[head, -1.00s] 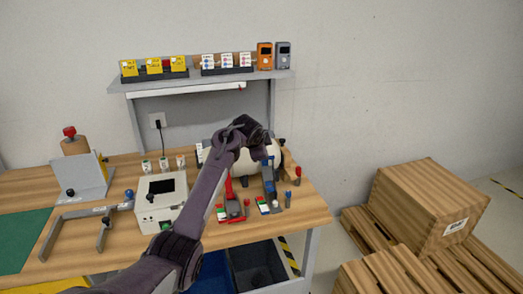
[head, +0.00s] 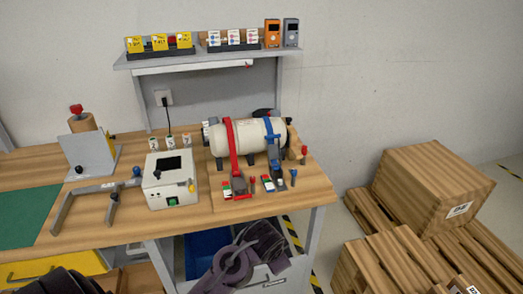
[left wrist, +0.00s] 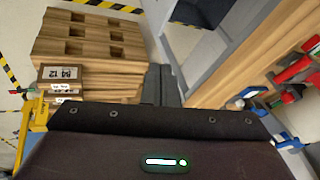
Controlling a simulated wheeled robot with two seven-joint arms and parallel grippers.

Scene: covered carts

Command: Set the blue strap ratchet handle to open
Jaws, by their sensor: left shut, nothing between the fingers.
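The blue strap (head: 269,127) runs over the right part of a white tank (head: 250,137) on the bench. Its ratchet (head: 277,162), with a dark blue handle, is at the front of the tank; the handle's exact angle is hard to tell. The red strap (head: 231,140) and its ratchet (head: 238,184) are to the left. In the head view my left arm is low, in front of the bench and apart from the ratchet. My right gripper is out of view.
A white box with a dark screen (head: 171,180) stands left of the tank. Small coloured cards and knobs sit near the ratchets. A shelf (head: 205,58) is above. Pallets and a wooden box (head: 430,190) are on the floor at right.

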